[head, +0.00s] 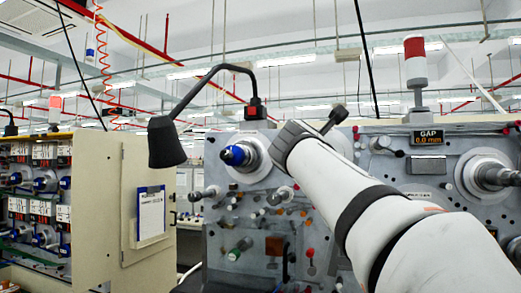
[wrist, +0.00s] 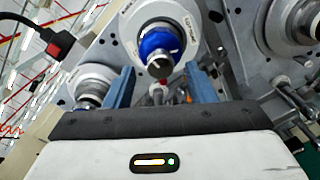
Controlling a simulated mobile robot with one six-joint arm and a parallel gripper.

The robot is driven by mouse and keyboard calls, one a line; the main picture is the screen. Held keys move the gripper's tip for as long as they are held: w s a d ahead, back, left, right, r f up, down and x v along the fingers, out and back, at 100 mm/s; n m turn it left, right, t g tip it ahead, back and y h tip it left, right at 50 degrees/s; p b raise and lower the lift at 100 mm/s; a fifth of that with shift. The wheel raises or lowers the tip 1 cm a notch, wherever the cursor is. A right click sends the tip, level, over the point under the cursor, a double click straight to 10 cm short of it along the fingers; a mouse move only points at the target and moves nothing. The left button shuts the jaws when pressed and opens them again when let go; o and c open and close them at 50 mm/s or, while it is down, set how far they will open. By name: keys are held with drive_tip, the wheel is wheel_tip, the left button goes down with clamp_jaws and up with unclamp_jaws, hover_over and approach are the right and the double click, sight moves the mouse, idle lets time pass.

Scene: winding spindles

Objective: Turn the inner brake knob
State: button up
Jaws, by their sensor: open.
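My gripper (wrist: 160,69) is open in the wrist view, with one blue finger on each side and nothing held between them. A spindle with a blue collar (wrist: 158,40) and silver tip lies ahead, its tip showing between the fingertips. A small pale knob with a red spot (wrist: 160,90) shows lower between the fingers. The head view shows the blue spindle end (head: 236,155) on the grey panel, with several small knobs below it, including a green one (head: 240,249). I cannot tell which is the inner brake knob. My arm hides the gripper's fingers in the head view.
A black lamp (head: 167,143) on a bent arm hangs left of the spindle. A second spindle (head: 495,174) stands at the right, below a gap display (head: 428,137). A beige cabinet (head: 110,200) with a clipboard (head: 151,214) stands at the left.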

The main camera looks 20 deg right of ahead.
drive_tip(key=shift+p+x, duration=0.4)
drive_tip(key=shift+x, duration=1.45)
drive_tip(key=shift+s, duration=0.1)
drive_tip(key=c, duration=1)
drive_tip(key=shift+o, duration=0.2)
